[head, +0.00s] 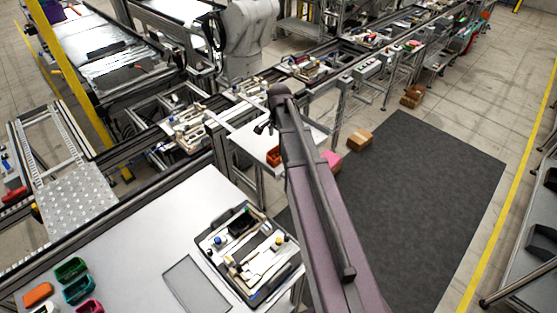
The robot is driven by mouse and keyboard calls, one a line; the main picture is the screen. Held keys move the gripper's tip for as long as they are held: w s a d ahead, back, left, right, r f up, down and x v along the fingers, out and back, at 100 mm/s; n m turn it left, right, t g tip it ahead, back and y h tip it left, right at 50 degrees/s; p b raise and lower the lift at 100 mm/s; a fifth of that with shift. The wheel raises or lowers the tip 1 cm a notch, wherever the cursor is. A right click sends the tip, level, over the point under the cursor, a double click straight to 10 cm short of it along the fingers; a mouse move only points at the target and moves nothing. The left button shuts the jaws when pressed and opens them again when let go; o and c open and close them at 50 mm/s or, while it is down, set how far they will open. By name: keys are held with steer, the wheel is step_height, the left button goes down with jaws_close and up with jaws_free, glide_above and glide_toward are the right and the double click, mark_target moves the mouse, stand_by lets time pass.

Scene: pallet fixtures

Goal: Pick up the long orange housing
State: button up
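A long orange housing (38,293) lies on the white table (140,225) at the lower left of the head view. My arm reaches up and away from the bottom of the view, far to the right of that housing. My gripper (263,128) is small and dark at the arm's far end, above a smaller white surface (250,140). Its fingers are too small to tell open from shut, and I see nothing clearly held in it. An orange-red, box-like part (273,156) sits on that surface beside my arm.
Green (71,270), teal (79,289) and pink-red (89,307) housings lie right of the orange one. A dark pallet (248,252) with fixtures stands at the table's right, beside a flat grey plate (195,283). The white table's middle is clear. A conveyor line runs behind.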

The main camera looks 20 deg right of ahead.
mark_target(278, 154)
steer(key=shift+f+b, duration=0.45)
steer(key=shift+f, duration=0.3)
steer(key=f+b, duration=0.3)
steer(key=shift+w+a+f+b, duration=0.15)
steer(key=shift+w+f+b, duration=0.05)
steer(key=shift+f+b, duration=0.9)
steer(key=c, duration=1.1)
